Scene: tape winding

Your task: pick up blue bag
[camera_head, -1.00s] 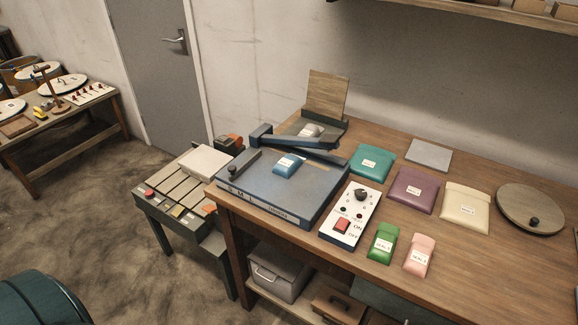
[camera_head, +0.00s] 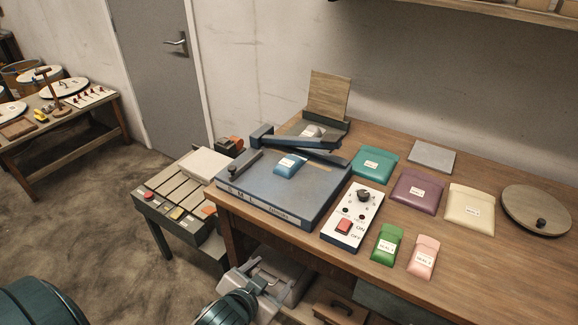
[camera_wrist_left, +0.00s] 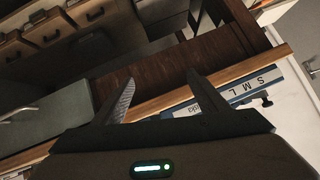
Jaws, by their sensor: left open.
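The blue bag (camera_head: 290,165) is a small pouch with a white label. It lies on top of the blue-grey machine (camera_head: 262,197), near its hinged arm, in the head view. My left gripper (camera_head: 264,270) is in front of the wooden table, low and below the machine. It is open and empty, well apart from the bag. In the left wrist view its two fingers (camera_wrist_left: 158,82) are spread, with the machine's edge marked S M L (camera_wrist_left: 254,87) to their right. The bag does not show there. My right gripper is not in view.
A control box with a red switch (camera_head: 345,226) stands right of the machine. Green (camera_head: 386,243), pink (camera_head: 423,256), teal (camera_head: 374,163), purple (camera_head: 418,191) and cream (camera_head: 469,208) pouches lie on the table (camera_head: 480,262). A round wooden disc (camera_head: 535,209) is at the right.

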